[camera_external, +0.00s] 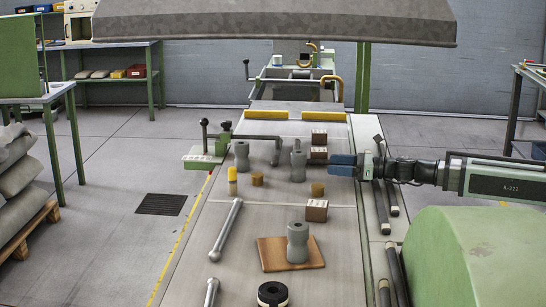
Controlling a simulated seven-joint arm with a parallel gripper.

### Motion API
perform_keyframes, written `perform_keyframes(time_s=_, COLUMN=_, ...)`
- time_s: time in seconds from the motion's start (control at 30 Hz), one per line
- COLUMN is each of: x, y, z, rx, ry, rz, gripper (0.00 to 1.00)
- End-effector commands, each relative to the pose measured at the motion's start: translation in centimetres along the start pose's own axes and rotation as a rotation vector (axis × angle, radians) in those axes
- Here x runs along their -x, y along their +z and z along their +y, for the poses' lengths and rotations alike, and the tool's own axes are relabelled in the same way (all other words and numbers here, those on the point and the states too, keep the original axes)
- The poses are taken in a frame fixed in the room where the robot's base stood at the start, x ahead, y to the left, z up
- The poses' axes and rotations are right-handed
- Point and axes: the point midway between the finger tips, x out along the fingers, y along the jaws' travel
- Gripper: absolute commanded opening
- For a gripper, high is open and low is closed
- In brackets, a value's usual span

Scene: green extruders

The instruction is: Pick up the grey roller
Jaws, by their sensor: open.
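Several grey roller-like pieces stand on the long grey table. Which one the task means cannot be told. My gripper (331,165), with blue fingers, comes in from the right and points left. It is open, a little right of the grey piece with the thin top, and holds nothing visible.
Brown blocks (317,210), small brown cylinders (257,179) and a yellow cylinder (232,181) stand around the pieces. A silver bar (226,230) lies at left, a black ring (272,295) in front. A green rounded housing (470,255) fills the near right. A hood (275,22) hangs above.

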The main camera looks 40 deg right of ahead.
Motion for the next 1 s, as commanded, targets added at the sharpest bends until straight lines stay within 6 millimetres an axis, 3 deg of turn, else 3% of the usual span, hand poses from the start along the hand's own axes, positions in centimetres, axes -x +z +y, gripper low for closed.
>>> perform_keyframes(time_s=0.27, x=-1.5, y=-0.4, z=0.0, rx=0.001, ry=0.000, rz=0.000, gripper=0.79)
perform_keyframes(time_s=0.7, x=-8.3, y=-0.4, z=0.0, rx=0.000, ry=0.000, rz=0.000, gripper=0.79)
perform_keyframes(time_s=1.0, x=-9.8, y=-0.2, z=0.1, rx=0.000, ry=0.000, rz=-0.001, gripper=0.79)
